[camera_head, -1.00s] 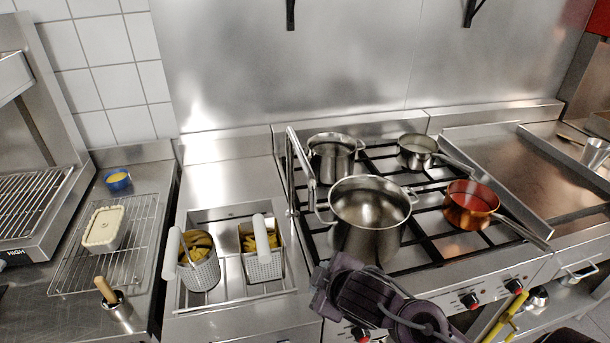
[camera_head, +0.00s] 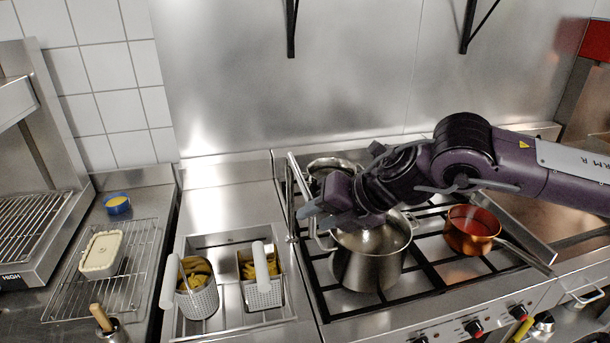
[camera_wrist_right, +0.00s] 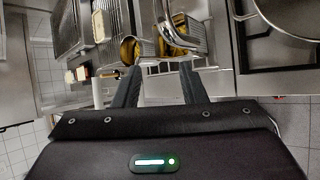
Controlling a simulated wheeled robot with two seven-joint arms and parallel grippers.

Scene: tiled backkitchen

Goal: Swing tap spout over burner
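The tap is a slim steel pipe (camera_head: 292,212) standing between the fryer and the stove, with its straight spout (camera_head: 298,172) slanting from the top toward the front. The burner grate (camera_head: 433,262) lies right of it, with a large steel pot (camera_head: 368,268) at the front left. My right gripper (camera_head: 306,211) reaches over this pot from the right, its fingers close to the spout's lower end; contact cannot be told. In the right wrist view its two fingers (camera_wrist_right: 161,82) are apart, with nothing clearly between them. My left gripper is not in view.
A second steel pot (camera_head: 335,166) stands behind, partly hidden by my arm. A copper pan (camera_head: 470,232) stands on the right of the grate. Fryer baskets (camera_head: 198,297) with fries stand left of the tap. The steel back wall (camera_head: 350,70) is clear below the brackets.

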